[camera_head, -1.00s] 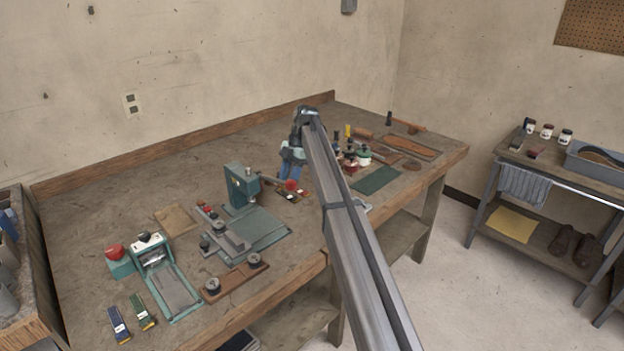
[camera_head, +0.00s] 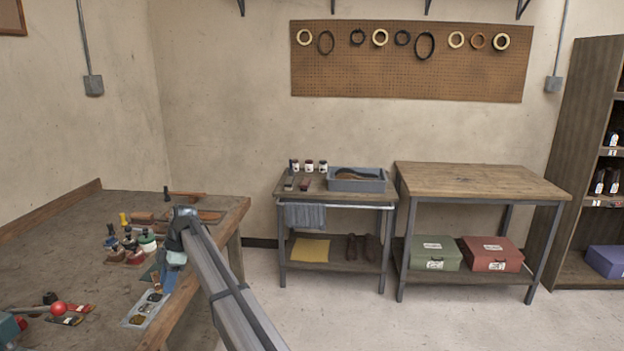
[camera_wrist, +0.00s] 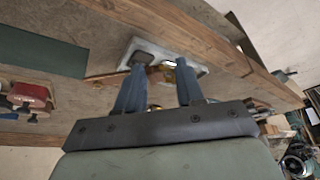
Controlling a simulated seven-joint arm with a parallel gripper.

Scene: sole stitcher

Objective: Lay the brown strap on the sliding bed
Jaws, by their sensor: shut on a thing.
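My gripper (camera_head: 166,284) is at the right front of the workbench, in line with a small tray of parts. The wrist view shows its two blue fingers (camera_wrist: 160,66) pointing at the bench with a gap between the tips. A thin brown strip, seemingly the brown strap (camera_wrist: 104,75), shows edge-on beside the left finger and seems to run between the fingers. They hide part of it. The strap cannot be made out in the head view. Only a teal machine part (camera_head: 9,326) shows at the left edge there; the sliding bed is not in view.
A red ball-topped lever (camera_head: 58,308) is to the left.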

